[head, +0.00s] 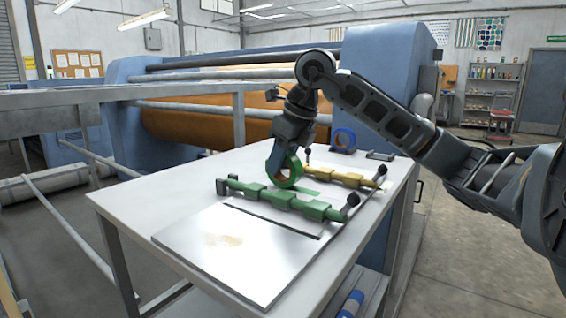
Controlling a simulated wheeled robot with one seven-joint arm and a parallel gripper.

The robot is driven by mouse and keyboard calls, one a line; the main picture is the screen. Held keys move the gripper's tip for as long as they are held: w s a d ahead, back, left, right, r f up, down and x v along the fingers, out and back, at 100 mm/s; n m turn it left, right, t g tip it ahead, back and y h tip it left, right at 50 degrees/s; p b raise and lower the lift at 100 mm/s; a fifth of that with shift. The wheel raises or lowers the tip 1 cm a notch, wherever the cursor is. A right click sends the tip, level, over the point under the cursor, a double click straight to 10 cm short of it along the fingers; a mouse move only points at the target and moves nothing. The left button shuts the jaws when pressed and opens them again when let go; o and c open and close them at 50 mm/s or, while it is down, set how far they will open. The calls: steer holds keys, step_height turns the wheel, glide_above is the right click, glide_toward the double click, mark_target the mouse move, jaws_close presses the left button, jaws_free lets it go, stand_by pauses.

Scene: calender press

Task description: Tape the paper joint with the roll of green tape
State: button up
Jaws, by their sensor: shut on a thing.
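My gripper (281,157) is above the middle of the white table and is shut on the roll of green tape (293,171). The roll stands on edge, low over the work area between two bars. A short strip of green tape (308,193) shows just right of the roll, between the green bar (285,202) and the yellow bar (345,176). I cannot tell whether the roll touches the surface. The paper joint is mostly hidden by the roll, the gripper and the bars.
A shiny metal plate (215,270) covers the table's front. The calender press (125,130) stands behind. The table's left side (135,201) is clear.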

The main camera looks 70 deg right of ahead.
steer(key=shift+w+f, duration=0.1)
steer(key=shift+w, duration=0.2)
steer(key=shift+w+d+b, duration=0.1)
steer(key=shift+w+b, duration=0.1)
steer(key=shift+b, duration=0.1)
steer(key=shift+w+d, duration=0.1)
steer(key=shift+w, duration=0.25)
steer(key=shift+w+b, duration=0.2)
steer(key=shift+b, duration=0.15)
steer(key=shift+w+d, duration=0.1)
steer(key=shift+w, duration=0.2)
steer(key=shift+w+b, duration=0.25)
steer(key=shift+b, duration=0.1)
steer(key=shift+w+d, duration=0.15)
steer(key=shift+w, duration=0.15)
steer(key=shift+r, duration=0.25)
